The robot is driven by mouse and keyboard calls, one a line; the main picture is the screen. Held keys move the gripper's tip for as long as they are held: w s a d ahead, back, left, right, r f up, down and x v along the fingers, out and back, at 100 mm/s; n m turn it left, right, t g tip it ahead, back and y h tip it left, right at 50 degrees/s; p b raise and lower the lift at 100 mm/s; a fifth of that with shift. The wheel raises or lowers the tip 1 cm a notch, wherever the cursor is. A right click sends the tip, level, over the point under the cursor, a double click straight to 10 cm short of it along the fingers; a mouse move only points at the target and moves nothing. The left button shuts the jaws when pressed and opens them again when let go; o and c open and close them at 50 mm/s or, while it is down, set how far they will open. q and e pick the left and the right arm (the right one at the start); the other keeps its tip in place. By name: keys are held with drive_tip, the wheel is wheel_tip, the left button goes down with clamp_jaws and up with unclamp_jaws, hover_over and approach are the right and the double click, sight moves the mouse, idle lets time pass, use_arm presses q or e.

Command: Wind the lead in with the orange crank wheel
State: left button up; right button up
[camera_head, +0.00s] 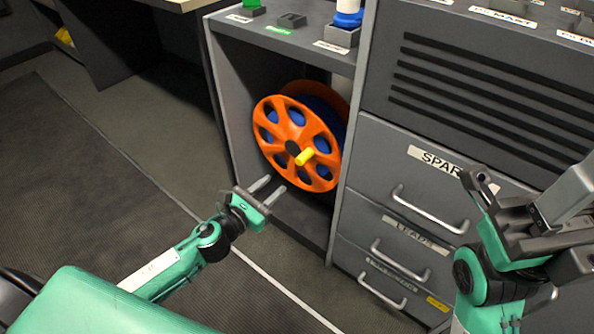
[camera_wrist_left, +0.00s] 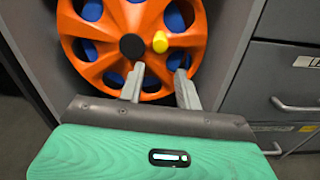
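The orange crank wheel (camera_head: 297,143) stands upright in an open grey bay, with a blue reel of lead (camera_head: 331,110) behind it. Its yellow crank knob (camera_head: 306,156) sticks out to the lower right of the dark hub. My left gripper (camera_head: 266,186) is open and empty, in front of and below the wheel. In the left wrist view the wheel (camera_wrist_left: 104,55) fills the top, and the knob (camera_wrist_left: 160,41) shows just above and between the open fingers (camera_wrist_left: 160,82). The fingers do not hold the knob. My right gripper (camera_head: 478,182) is at the right, before the drawers; its fingers are unclear.
The bay's side walls (camera_head: 226,110) stand close on both sides of the wheel. Drawers with metal handles (camera_head: 430,210) are to the right. A shelf with labelled holders (camera_head: 291,20) lies above. The floor (camera_head: 90,190) at left is clear.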

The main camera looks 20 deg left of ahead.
sight(298, 163)
use_arm(q)
drive_tip(key=b+x, duration=0.3)
drive_tip(key=x, duration=1)
drive_tip(key=shift+w+d, duration=0.25)
drive_tip(key=shift+w, duration=0.1)
drive_tip(key=shift+c, duration=0.4)
clamp_jaws()
